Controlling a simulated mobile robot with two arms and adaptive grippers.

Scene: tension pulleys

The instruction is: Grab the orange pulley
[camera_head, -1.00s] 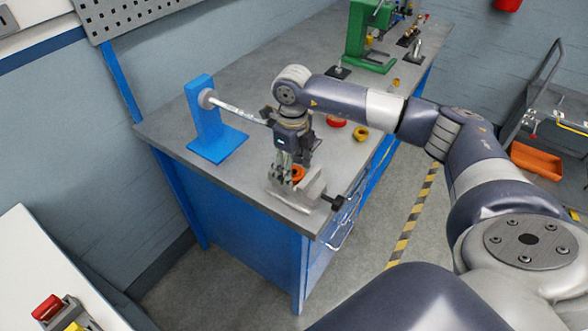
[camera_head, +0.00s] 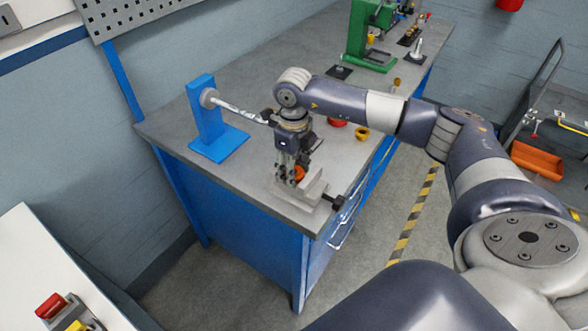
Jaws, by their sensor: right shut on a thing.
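The orange pulley (camera_head: 299,172) is at the grey vise (camera_head: 309,195) near the workbench's front corner. My right gripper (camera_head: 290,177) points down over the vise and is shut on the orange pulley. Its fingers hide much of the pulley. I cannot tell whether the pulley still touches the vise. My left gripper is out of view.
A blue stand (camera_head: 207,125) with a metal rod reaches close to my right gripper. A red pulley (camera_head: 337,122) and a yellow pulley (camera_head: 362,133) lie behind the gripper on the workbench (camera_head: 180,125). A green press (camera_head: 371,40) stands farther back.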

